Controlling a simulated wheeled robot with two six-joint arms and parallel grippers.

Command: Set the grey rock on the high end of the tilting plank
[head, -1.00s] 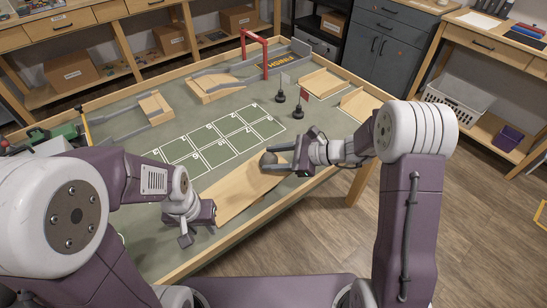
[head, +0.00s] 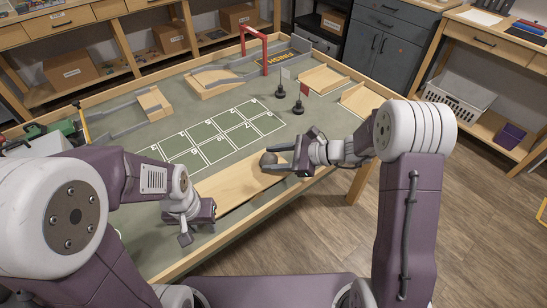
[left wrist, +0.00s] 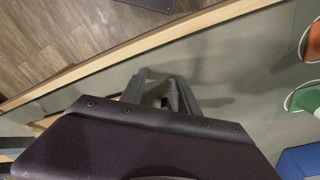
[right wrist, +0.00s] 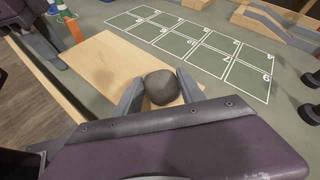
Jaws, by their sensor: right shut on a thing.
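The grey rock (head: 268,159) is a small dark round stone at the right end of the wooden plank (head: 232,182). My right gripper (head: 270,164) is shut on it. In the right wrist view the rock (right wrist: 161,88) sits between the two fingers, with the plank (right wrist: 100,68) beneath and beyond it. I cannot tell whether the rock touches the plank. The plank's left end is partly hidden by my left arm. My left gripper (head: 187,238) hangs empty near the table's front edge. Its fingers (left wrist: 160,88) show a gap in the left wrist view.
A white numbered grid (head: 218,137) lies behind the plank. Small flags on black bases (head: 298,107), wooden ramps (head: 213,85) and a red gate (head: 262,50) stand further back. A raised wooden rim (head: 300,187) borders the table. Orange and green items (left wrist: 308,95) lie near my left gripper.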

